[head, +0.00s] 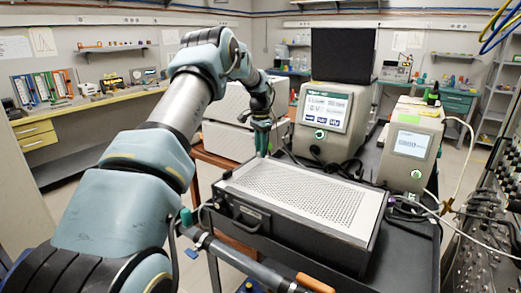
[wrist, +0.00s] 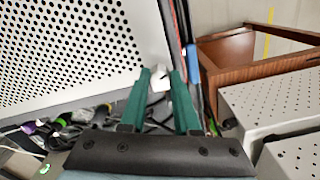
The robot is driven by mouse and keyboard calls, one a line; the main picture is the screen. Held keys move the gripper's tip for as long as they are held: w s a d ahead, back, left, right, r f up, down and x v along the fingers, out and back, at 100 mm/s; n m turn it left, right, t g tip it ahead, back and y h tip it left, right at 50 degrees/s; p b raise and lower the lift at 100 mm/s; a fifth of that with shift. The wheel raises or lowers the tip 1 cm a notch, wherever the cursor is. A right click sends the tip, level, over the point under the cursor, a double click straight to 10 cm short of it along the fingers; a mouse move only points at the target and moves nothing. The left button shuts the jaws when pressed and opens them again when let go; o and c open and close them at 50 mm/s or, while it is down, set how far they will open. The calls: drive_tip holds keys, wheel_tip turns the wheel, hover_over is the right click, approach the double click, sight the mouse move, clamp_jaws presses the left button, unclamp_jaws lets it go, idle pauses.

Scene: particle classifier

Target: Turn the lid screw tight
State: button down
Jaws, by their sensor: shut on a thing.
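The classifier is a dark box with a handle on its front and a perforated light lid (head: 300,192), in the middle of the head view. The lid (wrist: 60,50) also fills the upper left of the wrist view. My gripper (head: 263,154) points down at the lid's back left corner. In the wrist view its two green fingers (wrist: 160,75) are closed at the lid's edge, with a small pale piece between the tips, which I take to be the lid screw (wrist: 158,83). The fingers mostly hide it, and I cannot see how far in it sits.
Two instruments with screens, a larger one (head: 323,108) and a smaller one (head: 411,147), stand behind and right of the classifier. Loose cables (head: 408,207) lie between them. A white perforated case (wrist: 268,105) and a brown wooden frame (wrist: 230,60) are beside the gripper.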

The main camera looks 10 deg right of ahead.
drive_tip(key=shift+m, duration=1.7)
drive_tip(key=c, duration=0.6)
unclamp_jaws()
drive_tip(key=shift+r, duration=0.1)
wheel_tip(320, 180, up, 11)
drive_tip(key=b, duration=0.2)
drive_tip(key=shift+b, duration=0.3)
